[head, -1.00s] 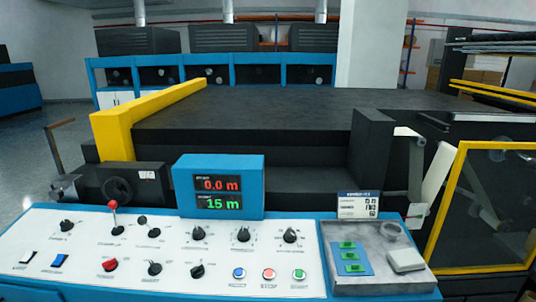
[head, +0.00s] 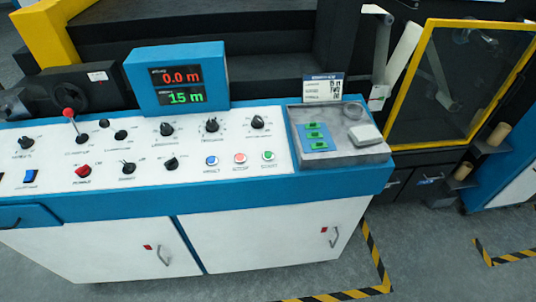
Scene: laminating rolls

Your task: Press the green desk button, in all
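The green round button (head: 268,155) sits on the sloped white top of the control desk (head: 210,142), at the right end of a row of three. To its left are a red button (head: 240,158) and a blue button (head: 211,160). Nothing covers the green button. The blue display box (head: 214,83) behind the desk reads 0.0 m in red and 15 m in green. My gripper is not in view.
A grey tray (head: 345,156) right of the buttons holds a blue plate with three green pieces (head: 315,135) and a pale block (head: 362,134). Several black knobs and a red-balled lever (head: 68,113) stand left. Open floor (head: 410,235) lies front right.

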